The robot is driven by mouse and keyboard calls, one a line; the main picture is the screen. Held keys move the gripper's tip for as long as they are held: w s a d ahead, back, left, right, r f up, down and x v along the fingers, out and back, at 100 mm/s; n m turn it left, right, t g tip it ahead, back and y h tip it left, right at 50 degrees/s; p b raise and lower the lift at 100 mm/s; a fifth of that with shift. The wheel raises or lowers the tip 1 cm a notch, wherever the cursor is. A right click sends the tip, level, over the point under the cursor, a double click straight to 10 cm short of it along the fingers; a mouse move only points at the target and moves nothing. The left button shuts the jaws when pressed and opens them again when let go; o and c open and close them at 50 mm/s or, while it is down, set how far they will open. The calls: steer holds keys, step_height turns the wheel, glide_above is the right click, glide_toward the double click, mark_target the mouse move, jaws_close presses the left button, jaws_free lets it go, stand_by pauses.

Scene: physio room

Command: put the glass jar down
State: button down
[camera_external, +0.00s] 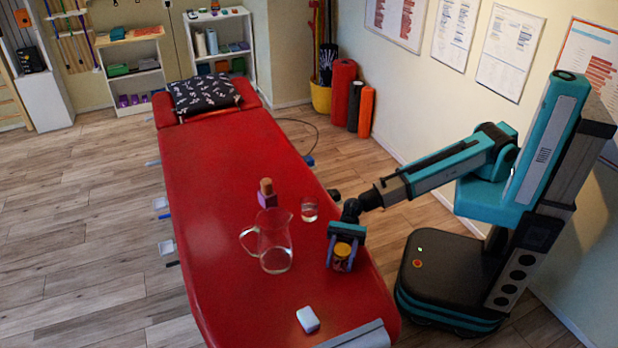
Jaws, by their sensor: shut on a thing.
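The glass jar (342,257) has a yellow-orange top and a darker body. My gripper (342,262) reaches down from the right side of the red treatment table (215,160) and is shut on the jar, with one finger on each side of it. The jar is over the right part of the table near its front end. I cannot tell whether its base touches the red surface. The fingers hide part of its sides.
A glass pitcher (274,245) stands left of the jar. A drinking glass (309,210) and a purple block with an orange-brown top (267,194) stand behind. A white block (308,319) lies in front. A patterned pillow (204,94) is at the far end.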

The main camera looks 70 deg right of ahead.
steer(key=shift+f, duration=0.15)
steer(key=c, duration=1)
jaws_free()
steer(key=shift+r, duration=0.25)
steer(key=d+b, duration=0.1)
steer(key=d, duration=0.3)
steer(key=w+d+b, duration=0.1)
steer(key=d, duration=0.7)
steer(key=shift+w+f+b, duration=0.1)
steer(key=shift+w+b, duration=0.1)
steer(key=shift+b, duration=0.2)
